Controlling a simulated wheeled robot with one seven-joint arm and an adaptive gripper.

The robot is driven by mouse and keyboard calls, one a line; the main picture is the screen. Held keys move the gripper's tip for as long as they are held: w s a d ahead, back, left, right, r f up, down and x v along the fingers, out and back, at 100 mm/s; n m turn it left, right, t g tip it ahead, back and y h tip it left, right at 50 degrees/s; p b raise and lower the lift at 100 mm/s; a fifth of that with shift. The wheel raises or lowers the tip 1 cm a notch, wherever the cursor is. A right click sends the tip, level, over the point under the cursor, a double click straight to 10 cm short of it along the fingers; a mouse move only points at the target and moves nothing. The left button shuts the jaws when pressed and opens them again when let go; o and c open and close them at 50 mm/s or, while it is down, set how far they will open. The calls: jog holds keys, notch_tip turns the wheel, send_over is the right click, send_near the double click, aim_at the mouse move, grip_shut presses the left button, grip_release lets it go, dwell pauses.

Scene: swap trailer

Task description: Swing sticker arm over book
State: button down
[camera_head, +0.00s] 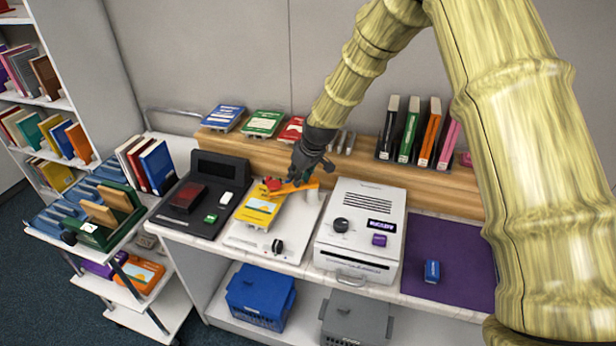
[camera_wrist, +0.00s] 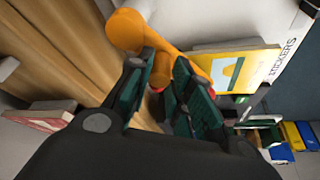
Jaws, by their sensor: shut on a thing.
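The orange sticker arm (camera_head: 297,188) sits on a white sticker station (camera_head: 240,240). A red part (camera_head: 273,184) shows at its left end, by the book's upper edge. The yellow book (camera_head: 260,210) lies flat on the station, and the arm's left end reaches its upper right part. My gripper (camera_head: 305,178) is shut on the orange arm from above. In the wrist view, the green-padded fingers (camera_wrist: 165,98) close around the arm beside its round orange end (camera_wrist: 126,30). The yellow book (camera_wrist: 232,70) is beyond them. The fingers partly hide the arm.
A white machine with a dial (camera_head: 360,225) stands right of the station, and a black device (camera_head: 205,195) stands left. A wooden ledge (camera_head: 365,172) behind carries books. A purple mat (camera_head: 450,255) holds a small blue item (camera_head: 432,271).

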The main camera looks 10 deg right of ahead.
jog(key=shift+s+f, duration=0.3)
jog(key=shift+f, duration=0.2)
jog(key=c, duration=1.4)
grip_release()
jog(key=shift+w, duration=0.15)
jog(key=shift+o, duration=0.8)
jog(key=shift+w+a, duration=0.1)
jog(key=shift+w, duration=0.15)
jog(key=shift+r, duration=0.35)
jog(key=shift+r, duration=0.25)
jog(key=v, duration=1.1)
jog(key=shift+s, duration=0.2)
jog(key=shift+r, duration=0.1)
